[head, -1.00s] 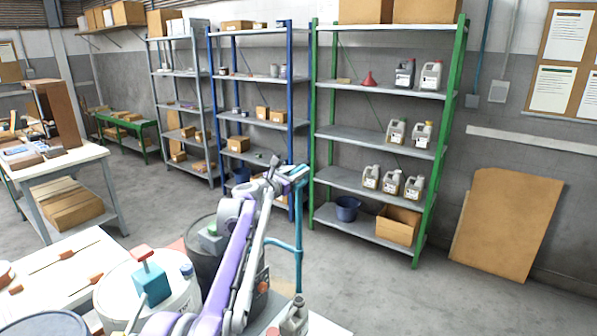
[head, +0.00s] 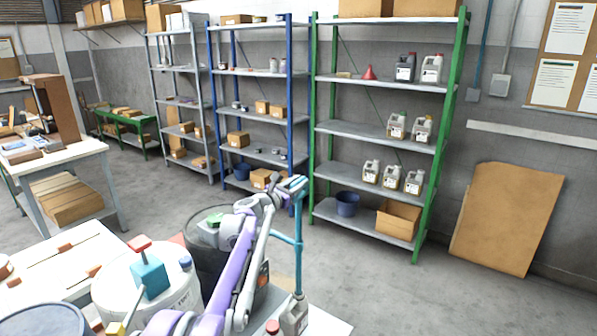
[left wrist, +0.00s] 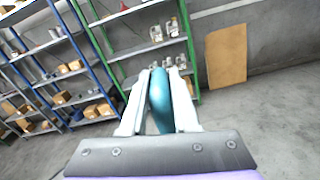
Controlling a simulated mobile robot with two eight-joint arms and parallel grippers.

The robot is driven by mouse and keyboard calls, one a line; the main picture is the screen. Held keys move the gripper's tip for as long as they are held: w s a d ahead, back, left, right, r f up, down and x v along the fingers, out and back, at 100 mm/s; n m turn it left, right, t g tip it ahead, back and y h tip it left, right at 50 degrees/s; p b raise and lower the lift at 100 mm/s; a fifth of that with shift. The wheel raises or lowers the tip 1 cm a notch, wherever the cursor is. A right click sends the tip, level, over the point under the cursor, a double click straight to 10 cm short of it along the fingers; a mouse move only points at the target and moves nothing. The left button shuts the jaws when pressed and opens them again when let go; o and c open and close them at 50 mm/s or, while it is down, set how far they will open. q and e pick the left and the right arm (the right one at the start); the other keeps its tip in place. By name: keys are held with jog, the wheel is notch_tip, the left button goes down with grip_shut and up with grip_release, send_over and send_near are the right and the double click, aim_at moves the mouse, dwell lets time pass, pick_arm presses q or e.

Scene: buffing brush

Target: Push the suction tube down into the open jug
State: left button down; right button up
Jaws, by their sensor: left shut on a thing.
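The suction tube (head: 299,238) is teal, with a bent top and a long stem hanging nearly upright. My left gripper (head: 284,188) is shut on its bent top part. In the left wrist view the tube (left wrist: 160,100) sits between the two pale fingers (left wrist: 158,104). The open jug (head: 294,317) is grey and stands at the bottom of the head view, partly cut off. The tube's lower end meets the jug's mouth in the picture; I cannot tell how far inside it is. My right gripper is not in view.
A red cap (head: 272,327) lies beside the jug. A white drum (head: 120,290) with a teal pump block (head: 150,278) and a dark drum (head: 205,262) stand to the left. A green shelf rack (head: 316,150) with several jugs stands behind.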

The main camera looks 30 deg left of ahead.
aim_at(297, 228)
pick_arm(q)
notch_tip(297, 228, down, 17)
jog(key=b, duration=0.5)
jog(key=c, duration=0.7)
grip_release()
jog(key=shift+a, duration=0.1)
jog(key=shift+s, duration=0.1)
jog(key=s, duration=0.7)
jog(key=s+b, duration=0.1)
jog(key=s, duration=0.2)
jog(key=shift+s+a, duration=0.3)
jog(key=shift+a, duration=0.05)
